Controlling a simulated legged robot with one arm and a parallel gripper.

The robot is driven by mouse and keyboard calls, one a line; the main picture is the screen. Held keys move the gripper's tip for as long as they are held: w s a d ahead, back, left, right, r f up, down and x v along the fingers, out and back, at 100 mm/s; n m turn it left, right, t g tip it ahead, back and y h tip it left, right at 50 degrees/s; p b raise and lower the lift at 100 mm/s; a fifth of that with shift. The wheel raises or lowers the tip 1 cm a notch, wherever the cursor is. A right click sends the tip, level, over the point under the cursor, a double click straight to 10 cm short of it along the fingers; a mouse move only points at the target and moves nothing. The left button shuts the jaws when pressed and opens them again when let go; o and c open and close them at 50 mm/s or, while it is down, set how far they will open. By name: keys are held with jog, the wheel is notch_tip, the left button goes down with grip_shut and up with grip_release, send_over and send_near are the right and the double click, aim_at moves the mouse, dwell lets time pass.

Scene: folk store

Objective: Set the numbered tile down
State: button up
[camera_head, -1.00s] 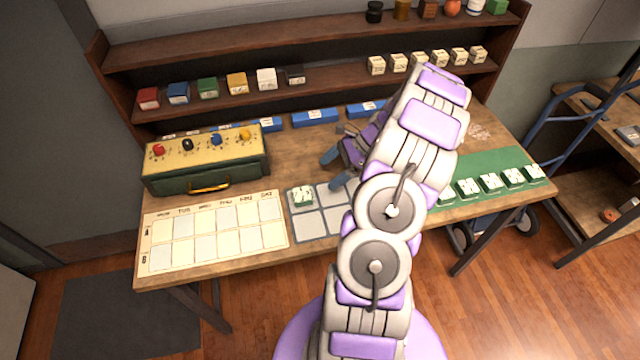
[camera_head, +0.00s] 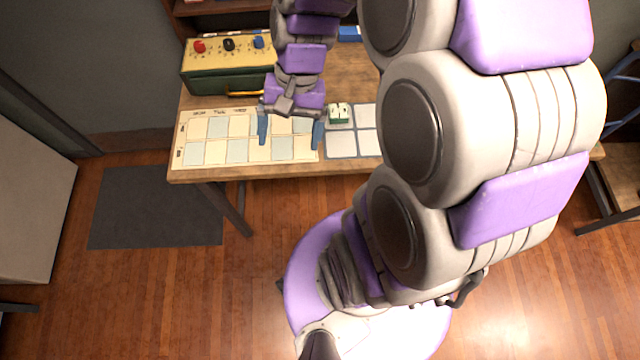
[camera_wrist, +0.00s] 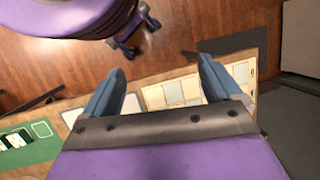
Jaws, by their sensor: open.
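A green-and-white tile (camera_head: 339,113) sits in the upper left cell of the grey grid tray (camera_head: 353,156); its marking is too small to read. My gripper (camera_head: 290,132) is open and empty, fingers pointing toward the front of the table. It appears over the right part of the cream chart board (camera_head: 176,150), left of the tile; its height is unclear. In the wrist view, the open fingers of my gripper (camera_wrist: 160,76) frame the chart board (camera_wrist: 154,97) with nothing between them. Other tiles (camera_wrist: 14,139) lie on a green mat (camera_wrist: 40,150) there.
The green case with a yellow top (camera_head: 220,58) and coloured knobs stands behind the chart board. The wooden table's front edge (camera_head: 240,174) is close to my base. A dark floor mat (camera_head: 158,205) lies at left. My arm hides the table's right side in the head view.

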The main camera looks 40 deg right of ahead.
jog(key=s+a+r+n+h, duration=0.1)
jog(key=s+n, duration=0.5)
jog(key=s, duration=0.7)
jog(key=a+h, duration=0.1)
jog(key=h, duration=0.1)
jog(key=shift+a+r+n+h, duration=0.15)
jog(key=shift+n+h, duration=0.25)
